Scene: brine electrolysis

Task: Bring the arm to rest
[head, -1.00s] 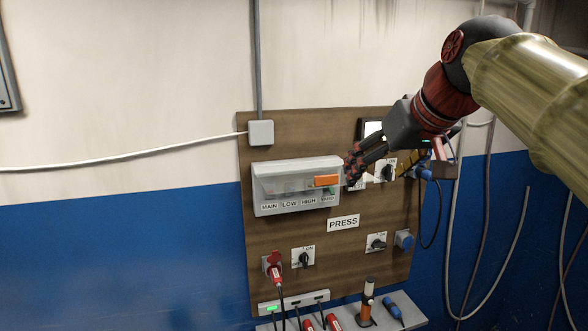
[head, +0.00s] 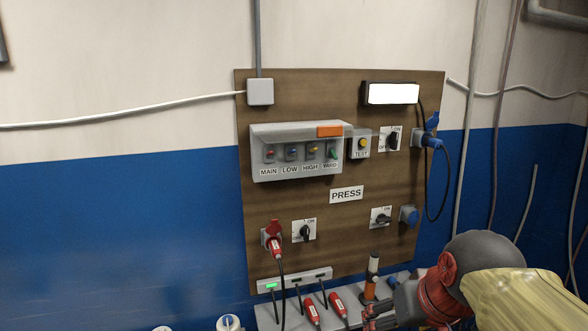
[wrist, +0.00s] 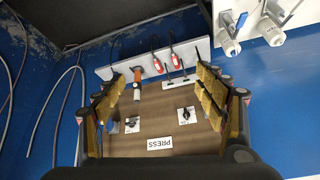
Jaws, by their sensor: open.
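My gripper (head: 378,318) is low at the right in the head view, in front of the shelf under the panel. Its fingers are partly cut off by the bottom edge there. In the wrist view my gripper (wrist: 165,105) has its fingers spread wide on both sides with nothing between them. The wooden panel (head: 300,205) behind shows upside down in the wrist view (wrist: 165,127). My arm is bent, with its forearm at the lower right of the head view.
The panel carries a breaker box (head: 292,172), a lit lamp (head: 393,94), rotary switches and a PRESS label (head: 346,194). Cables and pipes hang at the right. The blue wall at left is clear.

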